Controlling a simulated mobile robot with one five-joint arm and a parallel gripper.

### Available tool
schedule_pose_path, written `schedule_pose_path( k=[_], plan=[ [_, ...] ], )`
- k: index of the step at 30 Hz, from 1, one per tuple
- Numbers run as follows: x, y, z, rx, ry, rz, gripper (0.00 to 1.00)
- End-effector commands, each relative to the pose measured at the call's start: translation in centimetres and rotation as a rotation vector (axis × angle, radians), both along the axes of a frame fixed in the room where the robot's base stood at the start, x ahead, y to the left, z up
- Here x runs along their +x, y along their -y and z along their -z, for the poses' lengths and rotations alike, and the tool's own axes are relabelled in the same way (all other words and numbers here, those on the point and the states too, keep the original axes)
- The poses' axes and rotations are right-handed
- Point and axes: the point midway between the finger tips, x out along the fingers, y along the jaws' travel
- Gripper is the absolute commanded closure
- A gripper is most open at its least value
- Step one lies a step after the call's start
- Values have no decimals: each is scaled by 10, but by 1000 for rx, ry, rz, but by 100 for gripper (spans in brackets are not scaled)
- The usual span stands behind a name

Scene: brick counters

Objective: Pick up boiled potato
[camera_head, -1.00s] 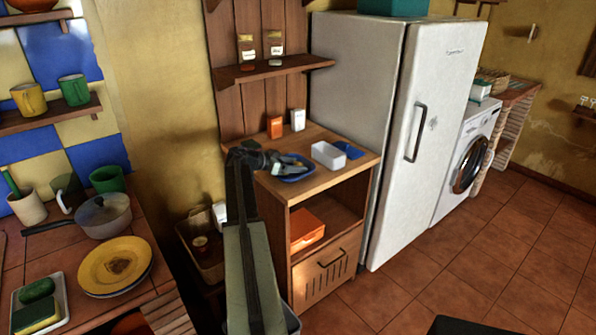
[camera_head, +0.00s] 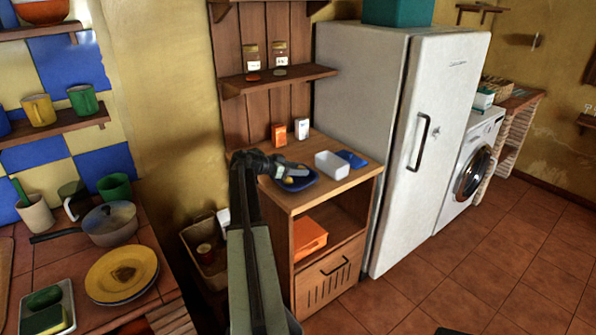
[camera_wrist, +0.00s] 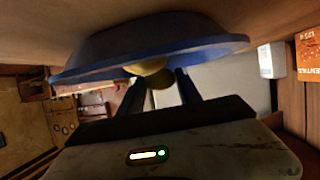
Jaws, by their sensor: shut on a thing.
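The boiled potato shows as a small yellow lump (camera_wrist: 151,70) between my fingertips in the wrist view, at the rim of a blue dish (camera_wrist: 205,45). In the head view the potato (camera_head: 289,180) is a small yellow spot at the dish. The blue dish (camera_head: 305,184) stands on the wooden cabinet top. My gripper (camera_wrist: 160,85) is shut on the potato, with a dark finger on each side of it. In the head view my gripper (camera_head: 287,173) reaches over the dish's left part and hides some of it. Whether the potato touches the dish is unclear.
A white container (camera_head: 331,165) and a blue flat item (camera_head: 352,159) lie right of the dish. An orange box (camera_head: 279,134) and a white box (camera_head: 301,129) stand behind. The fridge (camera_head: 425,150) closes off the right. A shelf (camera_head: 280,79) hangs above.

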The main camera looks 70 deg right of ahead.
Motion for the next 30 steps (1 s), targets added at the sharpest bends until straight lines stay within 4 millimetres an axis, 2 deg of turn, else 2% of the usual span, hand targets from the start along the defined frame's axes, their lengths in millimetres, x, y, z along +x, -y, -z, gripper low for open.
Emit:
schedule_pose_path(
  k=[1,2,5,19,24,30],
  plan=[
    [0,0,-14,0,0,0,98],
    [0,0,-19,0,0,0,98],
    [-10,-20,-16,0,0,0,98],
    [-58,-125,-26,0,0,0,98],
    [-66,-142,-27,0,0,0,98],
    [-67,-146,-27,0,0,0,98]
  ],
)
